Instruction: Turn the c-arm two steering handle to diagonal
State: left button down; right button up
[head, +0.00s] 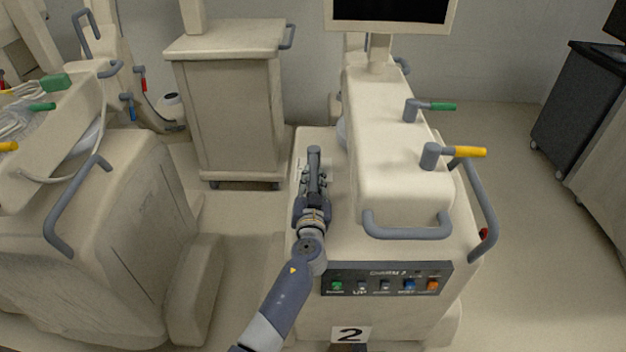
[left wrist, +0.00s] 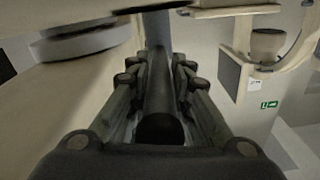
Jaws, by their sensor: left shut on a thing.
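C-arm two is the cream machine (head: 395,225) with a number 2 plate (head: 350,335) on its front. Its grey steering handle (head: 314,157) stands at the left side of the body, pointing away from me. My left gripper (head: 314,180) is shut on this grey handle. In the left wrist view, the dark bar of the handle (left wrist: 158,85) lies lengthwise between the two fingers of my left gripper (left wrist: 160,90). The fingers and arm hide the lower part of the handle. My right gripper is not in view.
A control panel (head: 386,279) with coloured buttons is on the front. Another cream machine (head: 100,240) stands left, and a cart (head: 235,110) behind.

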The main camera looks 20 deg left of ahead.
pick_arm(q)
jog(key=shift+s+a+r+m+h+p, duration=0.1)
jog(key=shift+a+m+h+p, duration=0.3)
jog(key=shift+h, duration=0.3)
jog(key=shift+s+a+m+h+p, duration=0.15)
jog(key=shift+a+m+h, duration=0.25)
jog(key=shift+a+h, duration=0.25)
jog(key=a+m+h+p, duration=0.1)
jog(key=a+m+h, duration=0.1)
jog(key=h, duration=0.1)
jog(key=a+m+h+p, duration=0.1)
jog(key=a+m+h, duration=0.1)
jog(key=h, duration=0.1)
jog(key=shift+w, duration=0.2)
jog(key=shift+w+a+m+h, duration=0.2)
jog(key=shift+a+m+h, duration=0.45)
jog(key=shift+h, duration=0.4)
jog(key=shift+w+a+m+g+h+b, duration=0.15)
jog(key=shift+a+m+g+h+b, duration=0.3)
jog(key=shift+h, duration=0.3)
jog(key=shift+w+a+m+g+h+b, duration=0.15)
jog(key=shift+a+m+g+h+b, duration=0.3)
jog(key=shift+h, duration=0.3)
jog(key=shift+d, duration=0.15)
jog(key=c, duration=1.4)
grip_release()
jog(key=shift+c, duration=0.2)
jog(key=shift+w+f, duration=0.1)
jog(key=shift+f, duration=0.15)
